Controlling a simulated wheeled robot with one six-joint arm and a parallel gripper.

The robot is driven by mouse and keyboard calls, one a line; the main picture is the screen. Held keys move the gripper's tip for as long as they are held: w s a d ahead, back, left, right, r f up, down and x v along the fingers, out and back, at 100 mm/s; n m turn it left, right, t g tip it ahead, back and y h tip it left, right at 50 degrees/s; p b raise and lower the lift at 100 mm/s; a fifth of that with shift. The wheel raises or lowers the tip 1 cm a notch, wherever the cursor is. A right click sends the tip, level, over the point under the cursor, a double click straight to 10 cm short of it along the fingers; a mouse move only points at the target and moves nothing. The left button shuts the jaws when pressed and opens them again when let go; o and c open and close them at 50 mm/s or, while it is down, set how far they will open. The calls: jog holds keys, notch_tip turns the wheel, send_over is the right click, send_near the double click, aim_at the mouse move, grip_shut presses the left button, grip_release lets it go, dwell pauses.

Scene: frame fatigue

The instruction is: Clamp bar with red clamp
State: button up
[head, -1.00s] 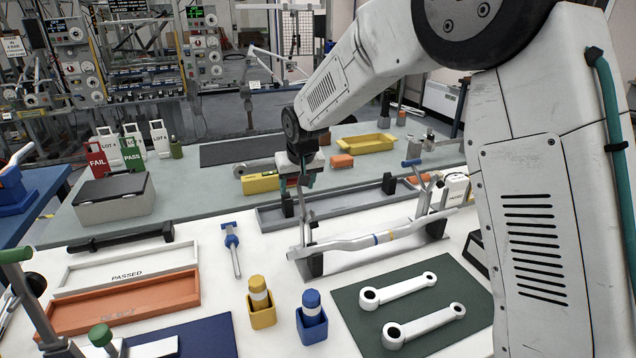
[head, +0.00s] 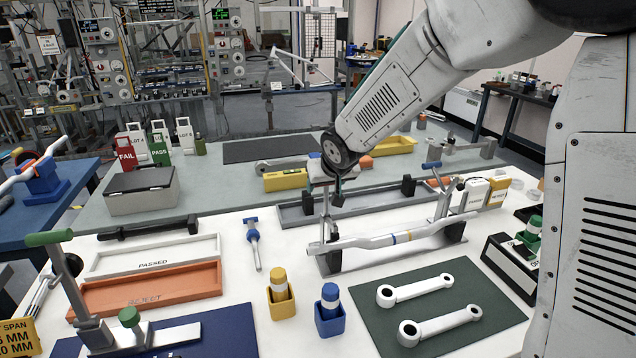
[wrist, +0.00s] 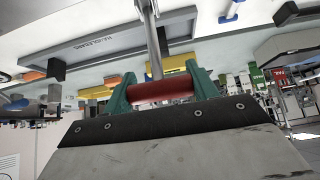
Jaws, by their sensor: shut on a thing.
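In the wrist view my gripper (wrist: 162,84) is shut on the red clamp's handle (wrist: 163,92), a red cylinder between two green fingers. The metal shaft runs from the handle away from my gripper. In the head view my arm and gripper hide the handle. I cannot tell whether the clamp presses on the bar. A blue-handled clamp (head: 445,190) stands at the right end, its lever raised.
Blue (head: 330,320) and yellow (head: 281,305) holders stand in front of the bar. A green mat (head: 455,312) holds two metal links. The white PASSED tray (head: 195,247) and orange REJECT tray (head: 140,293) lie left. A grey tray (head: 290,217) lies behind.

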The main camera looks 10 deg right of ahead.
jog(key=shift+s+d+r, duration=0.1)
jog(key=shift+s, duration=1)
jog(key=o, duration=1.4)
jog(key=v, duration=0.7)
jog(key=shift+s+d+r, duration=0.1)
jog(key=shift+s+r, duration=0.2)
